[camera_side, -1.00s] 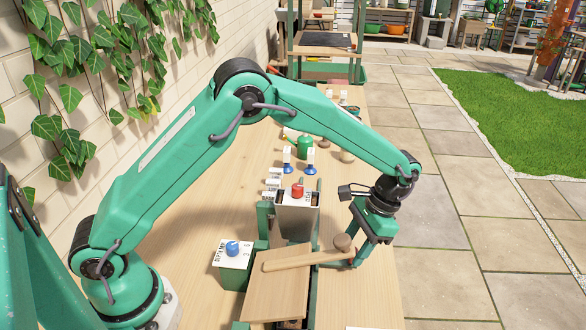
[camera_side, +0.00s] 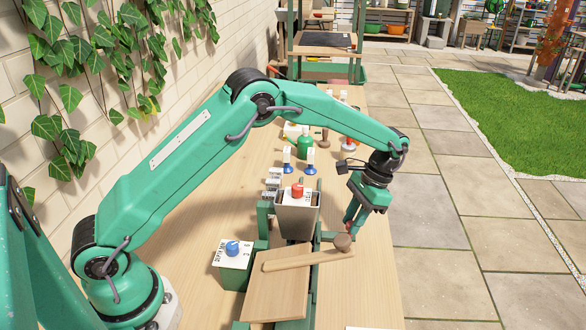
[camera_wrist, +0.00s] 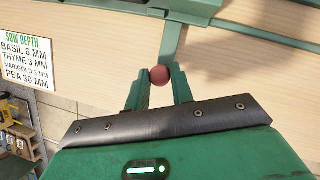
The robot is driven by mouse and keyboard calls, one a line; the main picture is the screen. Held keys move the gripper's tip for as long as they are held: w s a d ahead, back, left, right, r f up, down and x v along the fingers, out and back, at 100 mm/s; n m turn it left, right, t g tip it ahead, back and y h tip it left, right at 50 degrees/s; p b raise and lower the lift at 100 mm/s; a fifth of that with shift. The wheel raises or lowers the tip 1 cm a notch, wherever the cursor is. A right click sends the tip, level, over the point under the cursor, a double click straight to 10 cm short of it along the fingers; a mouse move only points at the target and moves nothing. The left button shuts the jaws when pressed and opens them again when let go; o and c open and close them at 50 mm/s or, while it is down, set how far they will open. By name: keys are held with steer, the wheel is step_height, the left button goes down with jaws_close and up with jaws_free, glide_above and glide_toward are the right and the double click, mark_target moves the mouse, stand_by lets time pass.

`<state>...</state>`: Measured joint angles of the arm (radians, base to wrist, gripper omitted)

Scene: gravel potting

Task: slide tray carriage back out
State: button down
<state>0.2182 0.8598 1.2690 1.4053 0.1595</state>
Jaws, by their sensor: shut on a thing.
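My gripper (camera_side: 350,229) is at the right of the work station in the side view, pointing down. In the wrist view my gripper (camera_wrist: 160,76) is shut on a small round reddish knob (camera_wrist: 159,75). The knob sits at the end of a green bar (camera_wrist: 172,44) that runs up to a green rail (camera_wrist: 165,8). In the side view the green bar (camera_side: 328,236) reaches from the station to my fingers. The tray carriage itself is mostly hidden, and I cannot make out any tray on it.
A hopper (camera_side: 298,218) with a red knob stands over the station. A wooden board (camera_side: 275,290) is in front, with a round-headed wooden tool (camera_side: 305,260) across it. A depth box (camera_side: 233,262) with a blue dial stands left. A sow depth sign (camera_wrist: 25,61) is at left.

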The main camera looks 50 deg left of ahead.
steer(key=shift+w+a, duration=0.25)
steer(key=shift+w, duration=0.2)
steer(key=c, duration=1.2)
jaws_free()
steer(key=shift+c, duration=0.2)
steer(key=shift+r, duration=0.1)
steer(key=v, duration=0.7)
steer(key=shift+r, duration=0.3)
steer(key=shift+w, duration=0.1)
